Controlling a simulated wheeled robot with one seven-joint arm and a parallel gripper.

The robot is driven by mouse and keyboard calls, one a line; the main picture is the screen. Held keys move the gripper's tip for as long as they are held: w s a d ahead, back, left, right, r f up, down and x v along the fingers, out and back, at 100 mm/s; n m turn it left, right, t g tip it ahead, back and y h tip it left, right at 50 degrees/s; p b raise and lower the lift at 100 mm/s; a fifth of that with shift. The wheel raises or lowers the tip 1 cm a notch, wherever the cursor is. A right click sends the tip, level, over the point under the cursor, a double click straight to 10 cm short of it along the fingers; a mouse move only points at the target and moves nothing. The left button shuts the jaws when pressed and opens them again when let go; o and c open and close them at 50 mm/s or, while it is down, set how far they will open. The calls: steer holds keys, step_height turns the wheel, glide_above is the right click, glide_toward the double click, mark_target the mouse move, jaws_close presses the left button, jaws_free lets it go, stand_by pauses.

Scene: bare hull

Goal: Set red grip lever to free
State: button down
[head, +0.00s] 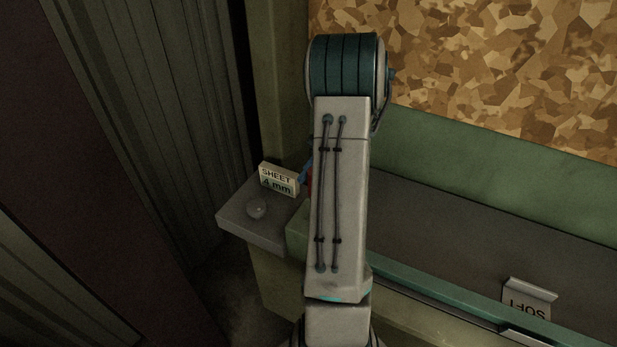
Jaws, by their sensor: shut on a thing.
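Corrugated wall (165,110) is at left, a patterned panel (500,65) behind.

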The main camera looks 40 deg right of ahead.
steer(key=shift+d, duration=0.15)
stand_by(0.3)
steer(key=c, duration=1.2)
jaws_free()
steer(key=shift+o, duration=0.2)
steer(key=v, duration=0.7)
steer(key=shift+d, duration=0.2)
steer(key=shift+w, duration=0.15)
